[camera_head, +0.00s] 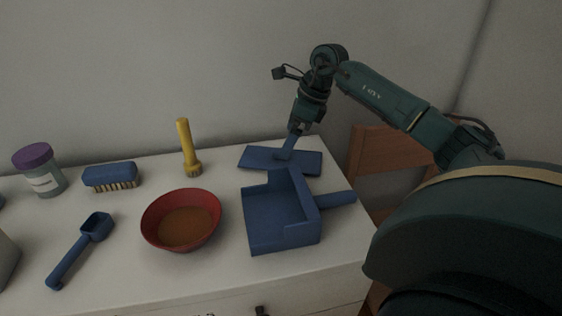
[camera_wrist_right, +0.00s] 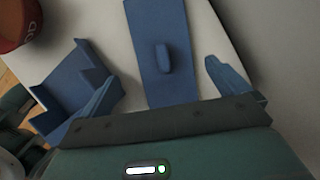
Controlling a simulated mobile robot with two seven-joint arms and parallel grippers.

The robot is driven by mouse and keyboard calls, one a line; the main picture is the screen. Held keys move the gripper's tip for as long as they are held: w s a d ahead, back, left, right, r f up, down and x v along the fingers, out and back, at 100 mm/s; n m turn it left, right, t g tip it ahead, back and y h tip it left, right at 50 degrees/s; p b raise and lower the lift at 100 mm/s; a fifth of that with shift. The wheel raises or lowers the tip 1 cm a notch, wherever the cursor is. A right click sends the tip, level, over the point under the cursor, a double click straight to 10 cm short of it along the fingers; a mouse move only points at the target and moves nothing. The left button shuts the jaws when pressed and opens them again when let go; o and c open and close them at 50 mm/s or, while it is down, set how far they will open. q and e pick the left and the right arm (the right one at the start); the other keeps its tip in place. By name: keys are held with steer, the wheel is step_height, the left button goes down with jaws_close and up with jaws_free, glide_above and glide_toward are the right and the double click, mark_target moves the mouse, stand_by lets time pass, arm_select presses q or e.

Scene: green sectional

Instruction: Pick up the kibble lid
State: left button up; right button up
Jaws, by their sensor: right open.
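The kibble lid (camera_head: 255,160) is a flat blue rectangular plate lying at the back right of the white top. In the right wrist view the lid (camera_wrist_right: 165,85) shows a small raised blue grip (camera_wrist_right: 162,57) in its middle. My right gripper (camera_head: 289,150) points down over the lid in the head view and hides part of it. Contact with the lid cannot be told. My left gripper is not in view.
A blue dustpan (camera_head: 275,218) lies close in front of the lid. A red bowl (camera_head: 155,222) with brown contents, yellow flashlight (camera_head: 187,148), blue brush (camera_head: 110,175), blue scoop (camera_head: 82,248) and purple-lidded jar (camera_head: 42,172) stand leftward. A wooden chair (camera_head: 370,145) is beyond the right edge.

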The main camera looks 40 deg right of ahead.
mark_target(279, 150)
steer(key=x, duration=0.6)
steer(key=shift+w+f, duration=0.2)
steer(key=shift+w, duration=0.3)
steer(key=c, duration=0.8)
steer(key=shift+c, duration=0.2)
